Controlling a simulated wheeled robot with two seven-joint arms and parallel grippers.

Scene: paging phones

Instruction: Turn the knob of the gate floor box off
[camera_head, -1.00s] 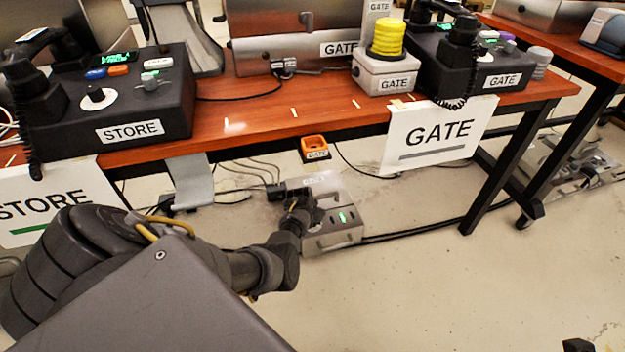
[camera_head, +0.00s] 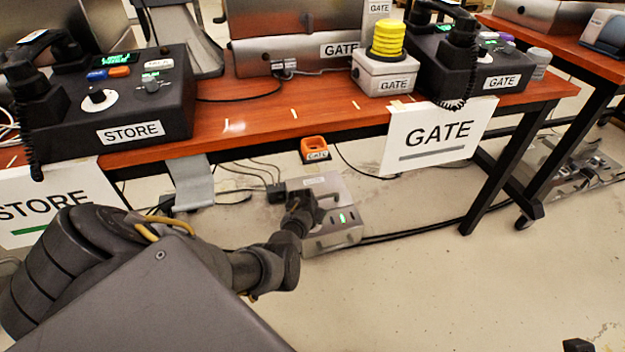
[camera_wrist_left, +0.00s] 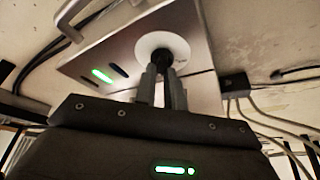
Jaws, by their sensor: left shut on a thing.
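The gate floor box (camera_head: 345,236) is a silver metal box on the floor under the table, with a lit green light on its front part. In the left wrist view the box (camera_wrist_left: 208,45) fills the upper middle. Its black knob (camera_wrist_left: 161,57) sits on a white round dial, and the green light (camera_wrist_left: 102,76) glows beside a dark unlit slot. My left gripper (camera_wrist_left: 162,76) is shut on the knob, with a finger on each side. In the head view my left gripper (camera_head: 303,212) reaches over the box and hides the knob. My right gripper is not seen.
The wooden table (camera_head: 262,118) stands above the box, with the GATE sign (camera_head: 437,137) hanging from its front edge. An orange holder (camera_head: 315,147) hangs above the box. Black cables (camera_head: 400,233) run along the floor.

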